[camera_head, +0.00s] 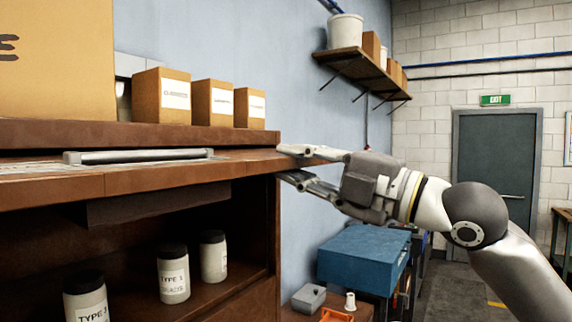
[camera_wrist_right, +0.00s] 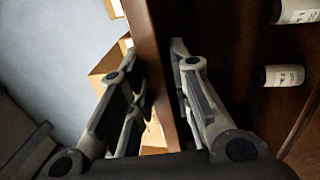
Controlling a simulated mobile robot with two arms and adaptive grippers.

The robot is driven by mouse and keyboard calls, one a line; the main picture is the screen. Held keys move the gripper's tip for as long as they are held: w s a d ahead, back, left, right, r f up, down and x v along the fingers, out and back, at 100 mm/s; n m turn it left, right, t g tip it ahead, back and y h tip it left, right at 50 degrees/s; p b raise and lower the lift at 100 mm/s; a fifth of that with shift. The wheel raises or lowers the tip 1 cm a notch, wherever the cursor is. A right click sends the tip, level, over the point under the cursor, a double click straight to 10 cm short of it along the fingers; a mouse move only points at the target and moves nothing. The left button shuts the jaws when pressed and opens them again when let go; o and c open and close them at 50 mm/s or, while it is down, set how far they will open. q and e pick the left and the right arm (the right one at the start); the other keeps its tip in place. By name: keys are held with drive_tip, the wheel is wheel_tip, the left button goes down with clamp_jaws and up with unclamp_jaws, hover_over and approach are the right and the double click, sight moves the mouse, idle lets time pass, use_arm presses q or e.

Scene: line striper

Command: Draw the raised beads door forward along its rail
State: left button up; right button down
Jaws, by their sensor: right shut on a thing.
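The raised beads door (camera_head: 240,167) looks like a brown wooden panel lying flat above the open cabinet compartment. A long metal handle (camera_head: 140,155) and a pale label lie on its top face. My right gripper (camera_head: 305,167) is at the panel's right end, one finger above and one below, shut on it. In the right wrist view the panel's edge (camera_wrist_right: 158,60) runs between the two fingers (camera_wrist_right: 160,100). The rail cannot be made out. My left gripper is in neither view.
White jars with black lids (camera_head: 173,275) stand in the compartment below the panel. Cardboard boxes (camera_head: 161,96) stand on the cabinet top (camera_head: 60,132). A blue case (camera_head: 362,255) sits to the right, beneath my right arm. A wall shelf (camera_head: 360,70) hangs above.

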drive_tip(key=shift+s+d+r, duration=0.1)
drive_tip(key=shift+s+d, duration=0.65)
drive_tip(key=shift+d, duration=0.2)
drive_tip(key=shift+s+d+r, duration=0.1)
drive_tip(key=shift+s+d, duration=0.65)
drive_tip(key=shift+d, duration=0.2)
drive_tip(key=shift+d+f, duration=0.1)
drive_tip(key=shift+d, duration=0.05)
drive_tip(key=v, duration=0.3)
drive_tip(key=r+b+v, duration=0.1)
drive_tip(key=v, duration=0.1)
drive_tip(key=shift+s+d, duration=0.4)
drive_tip(key=c, duration=1.8)
unclamp_jaws()
drive_tip(key=o, duration=0.6)
drive_tip(key=shift+s+d, duration=0.1)
drive_tip(key=shift+d, duration=0.05)
drive_tip(key=shift+c, duration=0.2)
